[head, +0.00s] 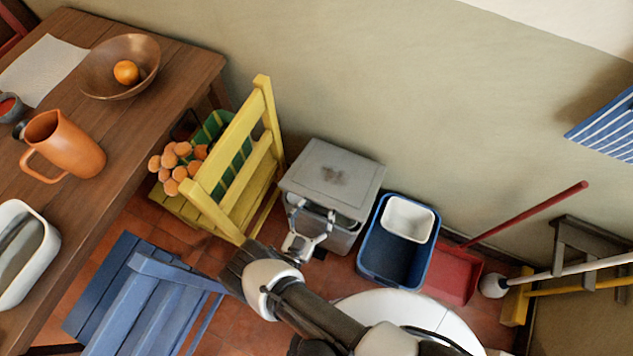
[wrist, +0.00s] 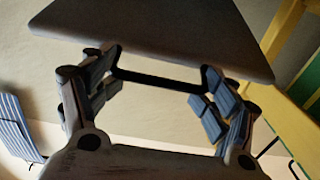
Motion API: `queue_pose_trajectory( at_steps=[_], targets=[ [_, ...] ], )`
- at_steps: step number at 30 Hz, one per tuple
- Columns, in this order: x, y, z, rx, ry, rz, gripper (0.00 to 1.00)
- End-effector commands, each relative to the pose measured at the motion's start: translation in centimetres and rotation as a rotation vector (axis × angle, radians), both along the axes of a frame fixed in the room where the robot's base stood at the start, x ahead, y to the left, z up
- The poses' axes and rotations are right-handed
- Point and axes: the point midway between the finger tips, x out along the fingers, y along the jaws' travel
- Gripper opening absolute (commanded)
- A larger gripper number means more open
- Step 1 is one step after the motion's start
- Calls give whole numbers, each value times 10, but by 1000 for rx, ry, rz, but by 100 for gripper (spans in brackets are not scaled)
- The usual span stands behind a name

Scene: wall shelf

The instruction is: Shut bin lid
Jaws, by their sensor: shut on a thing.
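The grey metal bin (head: 340,242) stands on the floor against the wall. Its square lid (head: 325,165) lies over the top, with a dark gap below its front edge, so it looks slightly raised. The lid also shows as a grey slab across the top of the wrist view (wrist: 160,35). My gripper (head: 310,222) is at the bin's front, reaching up to the lid's front edge. In the wrist view its fingers (wrist: 160,95) stand at both ends of a dark handle bar (wrist: 160,80) and are shut on it. The bin's inside is hidden.
A yellow chair (head: 240,165) with a green crate (head: 218,140) stands left of the bin. A blue tub (head: 385,270) holding a white basin (head: 408,219) is close on its right, then a red dustpan (head: 455,275). A blue chair (head: 150,300) is at lower left.

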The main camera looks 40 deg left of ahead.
Motion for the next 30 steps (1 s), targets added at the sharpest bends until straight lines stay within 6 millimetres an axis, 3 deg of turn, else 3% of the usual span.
queue_pose_trajectory(
  at_steps=[8,9,15,18,30],
  targets=[
    [2,-1,-3,-1,9,-6,36],
    [2,-1,-3,-1,9,-6,81],
    [1,-1,-2,-1,6,-4,94],
    [1,0,-1,-1,5,-3,100],
    [-2,0,-1,-1,3,0,100]
  ],
)
